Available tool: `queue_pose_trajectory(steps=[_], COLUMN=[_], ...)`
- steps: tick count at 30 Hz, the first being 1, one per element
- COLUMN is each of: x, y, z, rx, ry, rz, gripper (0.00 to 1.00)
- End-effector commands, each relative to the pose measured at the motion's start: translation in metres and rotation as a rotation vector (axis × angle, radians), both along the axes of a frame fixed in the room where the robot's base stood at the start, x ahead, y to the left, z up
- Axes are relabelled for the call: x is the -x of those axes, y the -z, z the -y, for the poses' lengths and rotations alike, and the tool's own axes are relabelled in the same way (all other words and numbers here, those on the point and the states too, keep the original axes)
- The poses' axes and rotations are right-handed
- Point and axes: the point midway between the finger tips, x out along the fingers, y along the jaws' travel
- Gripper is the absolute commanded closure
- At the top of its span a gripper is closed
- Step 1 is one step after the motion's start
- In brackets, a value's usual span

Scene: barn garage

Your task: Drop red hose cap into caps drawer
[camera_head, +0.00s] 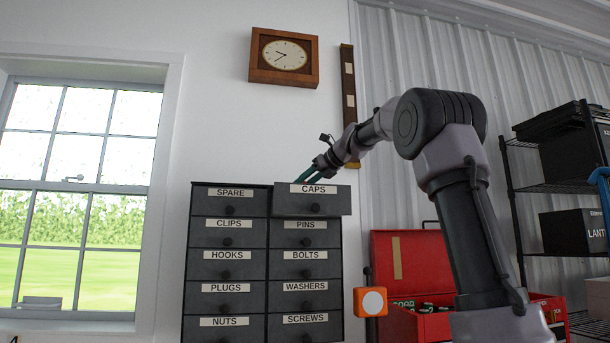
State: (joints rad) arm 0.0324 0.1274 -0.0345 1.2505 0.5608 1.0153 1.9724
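The caps drawer (313,203) is the top right drawer of a dark cabinet (266,185) and is labelled CAPS. It stands pulled out, with its front nearer than the drawers below. My gripper (309,177) reaches in from the right, with its teal fingers pointing down and left just above or behind the drawer's top edge. Their tips are partly hidden, and the gap between them is too small to judge. I cannot see the red hose cap. The inside of the drawer is hidden by its front.
The other labelled drawers, such as SPARE (230,202) and PINS (305,234), look shut. A red toolbox (412,262) and an orange block with a pale round face (370,302) stand right of the cabinet. A black wire shelf (545,187) stands at far right.

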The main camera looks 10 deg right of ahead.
Motion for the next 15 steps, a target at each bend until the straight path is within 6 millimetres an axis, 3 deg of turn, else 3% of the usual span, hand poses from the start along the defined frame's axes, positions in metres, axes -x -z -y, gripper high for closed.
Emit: queue_pose_trajectory(steps=[11,12,14,15], x=[0.0003,0.0003,0.0003,0.0002], y=[0.0052,0.0051,0.0051,0.0051], z=[0.0002,0.0001,0.0001,0.0001], rx=[0.0,0.0,0.0,0.0], ry=[0.001,0.001,0.001,0.001], rz=[0.001,0.001,0.001,0.001], gripper=[1.0,0.43,0.2,0.2])
